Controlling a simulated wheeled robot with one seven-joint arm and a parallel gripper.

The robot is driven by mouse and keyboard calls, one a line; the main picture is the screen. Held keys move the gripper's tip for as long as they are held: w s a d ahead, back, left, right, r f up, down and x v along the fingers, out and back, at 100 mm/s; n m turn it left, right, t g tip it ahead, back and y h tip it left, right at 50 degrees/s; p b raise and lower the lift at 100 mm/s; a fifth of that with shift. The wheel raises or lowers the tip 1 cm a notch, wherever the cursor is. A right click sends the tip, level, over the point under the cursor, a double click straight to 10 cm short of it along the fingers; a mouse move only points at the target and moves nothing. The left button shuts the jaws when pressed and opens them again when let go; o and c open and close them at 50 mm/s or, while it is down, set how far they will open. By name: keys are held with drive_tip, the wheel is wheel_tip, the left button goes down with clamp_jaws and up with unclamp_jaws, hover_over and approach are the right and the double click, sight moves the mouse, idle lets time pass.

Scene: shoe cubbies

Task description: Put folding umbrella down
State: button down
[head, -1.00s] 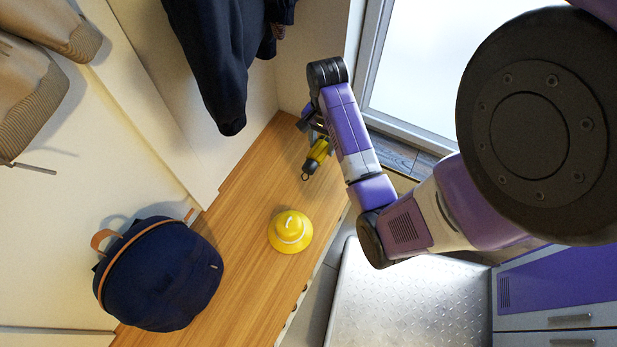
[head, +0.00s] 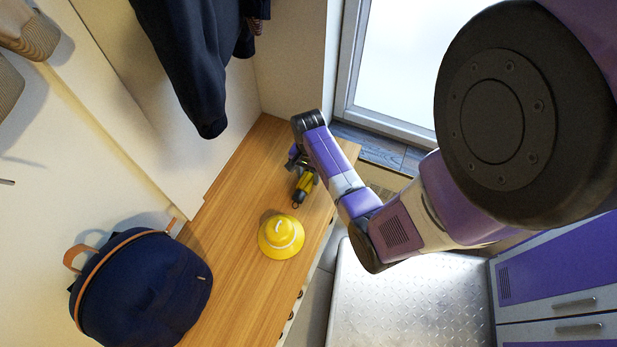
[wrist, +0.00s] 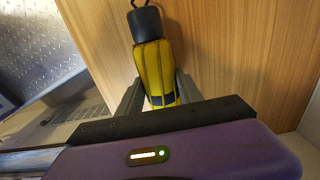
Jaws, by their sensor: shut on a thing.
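The folding umbrella (head: 304,187) is yellow with a dark end and a small wrist loop. It also shows in the wrist view (wrist: 153,62), between the two dark fingers. My gripper (wrist: 158,92) is shut on it. In the head view my gripper (head: 300,166) is low over the wooden bench top (head: 235,215), beyond the yellow hat, and the arm partly hides it. I cannot tell whether the umbrella touches the wood.
A yellow hat (head: 281,237) sits on the bench close to the umbrella's loop end. A navy backpack (head: 150,290) stands at the lower left. A dark jacket (head: 200,60) hangs above the bench. Bare wood lies left of the umbrella.

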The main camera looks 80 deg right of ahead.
drive_tip(key=shift+f, duration=0.3)
drive_tip(key=shift+f, duration=0.1)
drive_tip(key=c, duration=0.8)
unclamp_jaws()
